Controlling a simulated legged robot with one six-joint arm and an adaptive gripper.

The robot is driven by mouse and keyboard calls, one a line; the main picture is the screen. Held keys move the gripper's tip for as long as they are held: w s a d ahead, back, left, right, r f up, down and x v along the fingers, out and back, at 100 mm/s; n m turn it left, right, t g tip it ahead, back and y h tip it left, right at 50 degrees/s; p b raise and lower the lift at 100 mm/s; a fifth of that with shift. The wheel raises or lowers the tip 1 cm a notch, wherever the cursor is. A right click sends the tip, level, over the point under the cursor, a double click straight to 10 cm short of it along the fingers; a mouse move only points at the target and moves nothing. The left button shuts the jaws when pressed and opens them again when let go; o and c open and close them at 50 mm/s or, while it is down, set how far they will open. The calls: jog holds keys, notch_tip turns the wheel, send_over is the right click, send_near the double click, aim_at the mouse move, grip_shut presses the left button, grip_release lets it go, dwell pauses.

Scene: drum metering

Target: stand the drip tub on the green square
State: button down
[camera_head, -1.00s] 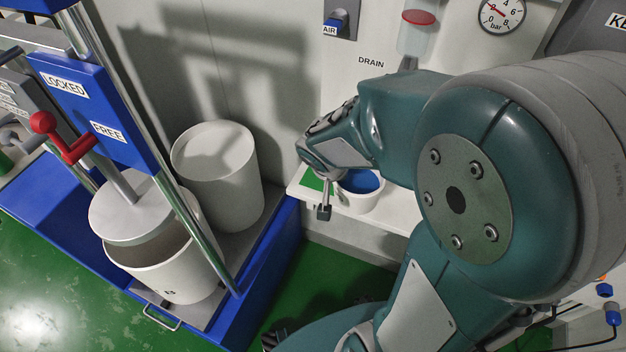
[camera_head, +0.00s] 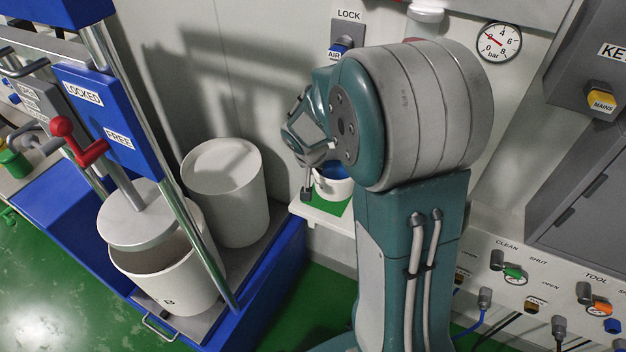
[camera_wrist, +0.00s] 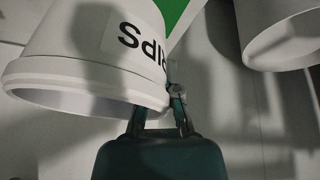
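The drip tub (camera_head: 334,188) is a small white tub with a blue inside. In the head view it shows over the green square (camera_head: 328,208) on a white shelf; whether its base touches the square is hard to tell. My gripper (camera_head: 307,191) is at the tub's left side. In the wrist view the tub (camera_wrist: 75,65) appears upside down, with a partly hidden label. My gripper's fingers (camera_wrist: 160,118) meet its rim and appear shut on it. A bit of the green square (camera_wrist: 171,10) shows beyond the tub.
A white drum (camera_head: 225,195) stands left of the shelf (camera_head: 300,209). Another white drum (camera_head: 165,275) stands under a round plate in the blue press frame (camera_head: 110,120). A wall panel with valves (camera_head: 515,272) is at the right.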

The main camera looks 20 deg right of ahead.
jog(key=w+f, duration=0.2)
jog(key=w+d+f, duration=0.1)
jog(key=w+f, duration=0.1)
jog(key=f, duration=0.1)
jog(key=shift+w+d+f, duration=0.1)
jog(key=shift+w+f, duration=0.05)
jog(key=shift+f, duration=0.8)
jog(key=shift+w+f, duration=0.1)
jog(key=shift+f, duration=0.8)
jog(key=c, duration=0.8)
grip_release()
jog(key=shift+f, duration=0.1)
